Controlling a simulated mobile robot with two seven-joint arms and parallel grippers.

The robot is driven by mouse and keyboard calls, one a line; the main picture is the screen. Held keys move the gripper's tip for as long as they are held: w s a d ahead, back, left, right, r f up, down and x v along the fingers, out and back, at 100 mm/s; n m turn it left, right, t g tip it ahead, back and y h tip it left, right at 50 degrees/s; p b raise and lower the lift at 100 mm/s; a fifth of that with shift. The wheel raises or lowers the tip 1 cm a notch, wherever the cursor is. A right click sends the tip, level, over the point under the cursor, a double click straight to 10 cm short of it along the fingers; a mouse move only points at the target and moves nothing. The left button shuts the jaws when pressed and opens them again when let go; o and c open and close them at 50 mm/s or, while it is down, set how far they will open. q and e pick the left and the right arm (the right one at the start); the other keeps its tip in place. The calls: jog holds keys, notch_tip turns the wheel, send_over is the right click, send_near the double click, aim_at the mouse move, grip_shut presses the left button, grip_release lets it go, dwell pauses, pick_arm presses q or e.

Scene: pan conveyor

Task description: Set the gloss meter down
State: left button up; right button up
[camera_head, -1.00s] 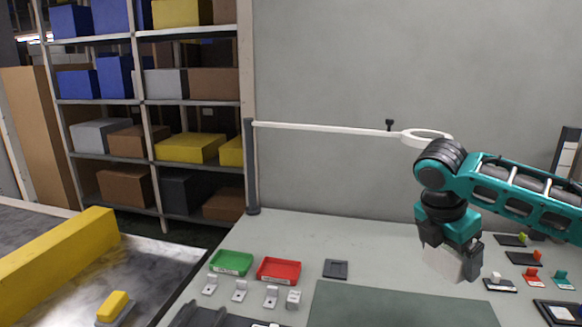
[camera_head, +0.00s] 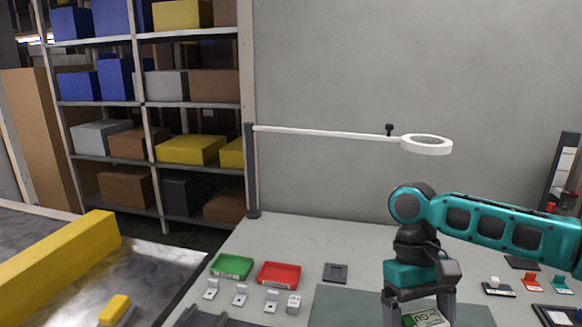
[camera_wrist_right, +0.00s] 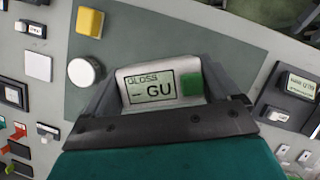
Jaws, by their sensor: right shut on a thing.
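The gloss meter (camera_head: 430,318) is between the fingers of my right gripper (camera_head: 419,312), low over the green mat (camera_head: 345,304) at the bottom edge of the head view. The gripper is shut on it and points down. In the right wrist view the meter (camera_wrist_right: 152,88) shows a display reading "GLOSS _ GU" beside a green button. Its underside is hidden, so I cannot tell whether it touches the mat. My left gripper is not in view.
A green tray (camera_head: 232,264) and a red tray (camera_head: 279,274) stand left on the table, with small brackets in front. A dark square plate (camera_head: 335,271) lies behind the mat. A ring lamp (camera_head: 427,144) hangs above. In the wrist view, a yellow block (camera_wrist_right: 90,22) and a white round piece (camera_wrist_right: 84,72) are nearby.

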jog(key=shift+s+a+f+m+y, duration=0.1)
jog(key=shift+s+a+m+y, duration=0.25)
jog(key=shift+m, duration=0.3)
jog(key=shift+s+a+f+m+y, duration=0.1)
jog(key=shift+s+a+m+y, duration=0.05)
jog(key=shift+s+m, duration=0.4)
jog(key=shift+w, duration=0.15)
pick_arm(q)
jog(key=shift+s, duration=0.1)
pick_arm(e)
jog(key=shift+w+d+r, duration=0.1)
jog(key=shift+d, duration=0.05)
